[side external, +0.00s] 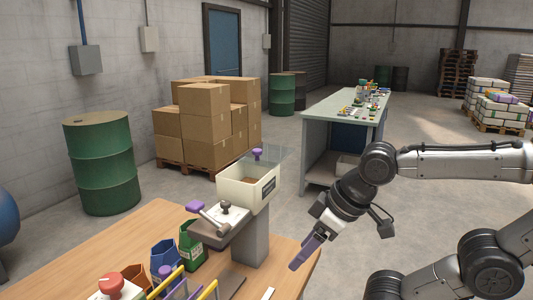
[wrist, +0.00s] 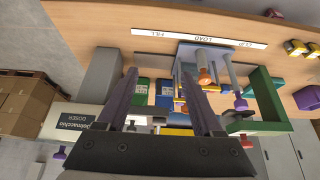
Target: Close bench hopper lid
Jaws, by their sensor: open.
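The bench hopper (side external: 236,190) is a cream box on a grey pedestal at the table's far edge. Its clear lid (side external: 279,158) stands raised at the back, with a purple knob (side external: 257,153) near its upper edge.
A lever with a purple handle (side external: 195,207) sits before the hopper. Cartons (side external: 205,120) and a green bench (side external: 345,104) stand behind, clear of the hopper.

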